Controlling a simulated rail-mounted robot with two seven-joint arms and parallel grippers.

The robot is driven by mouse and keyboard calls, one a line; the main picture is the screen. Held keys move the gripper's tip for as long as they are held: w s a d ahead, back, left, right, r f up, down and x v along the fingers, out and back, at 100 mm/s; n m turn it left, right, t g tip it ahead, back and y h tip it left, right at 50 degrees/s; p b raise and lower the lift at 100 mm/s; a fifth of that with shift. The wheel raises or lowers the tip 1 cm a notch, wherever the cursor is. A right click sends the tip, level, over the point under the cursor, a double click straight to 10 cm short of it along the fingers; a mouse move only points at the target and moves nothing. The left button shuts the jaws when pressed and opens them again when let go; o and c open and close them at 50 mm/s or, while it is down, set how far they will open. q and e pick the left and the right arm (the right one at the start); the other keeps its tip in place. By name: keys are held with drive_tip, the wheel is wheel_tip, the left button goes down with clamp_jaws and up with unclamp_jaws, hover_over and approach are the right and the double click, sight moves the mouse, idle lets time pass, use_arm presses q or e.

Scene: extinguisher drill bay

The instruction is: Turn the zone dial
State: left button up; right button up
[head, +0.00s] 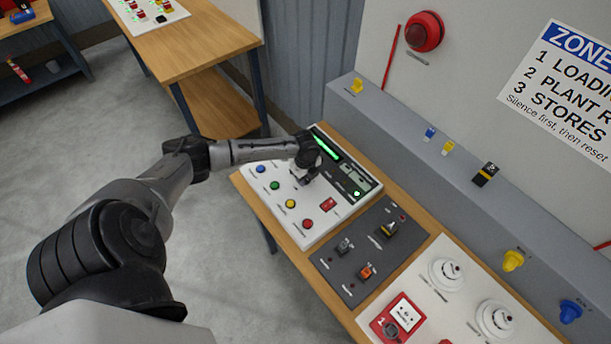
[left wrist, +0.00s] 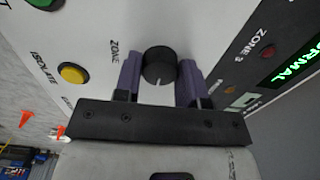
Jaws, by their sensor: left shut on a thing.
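The zone dial (left wrist: 158,66) is a round black knob with a pale pointer line, on a white panel with the word ZONE printed next to it. In the left wrist view my left gripper (left wrist: 160,75) has its two purple fingers shut on the dial, one on each side. In the head view my left gripper (head: 304,178) reaches down onto the white control panel (head: 262,201) and hides the dial. My right gripper is in neither view.
The panel carries blue, green, yellow (head: 290,204) and red (head: 307,224) buttons, and a green-lit display (head: 325,146). A dark switch panel (head: 352,232) and a white panel with round detectors (head: 446,271) lie to the right. A grey ledge (head: 400,132) runs behind.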

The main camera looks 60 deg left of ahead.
use_arm(q)
drive_tip(key=n+p, duration=0.3)
drive_tip(key=shift+r+p, duration=0.25)
drive_tip(key=shift+p, duration=0.05)
drive_tip(key=n+p, duration=0.2)
drive_tip(key=n, duration=0.1)
drive_tip(key=shift+f+n+p, duration=0.15)
drive_tip(key=shift+n+p, duration=0.65)
drive_tip(key=shift+n, duration=0.4)
drive_tip(key=o, duration=0.9)
drive_tip(key=shift+f, duration=0.1)
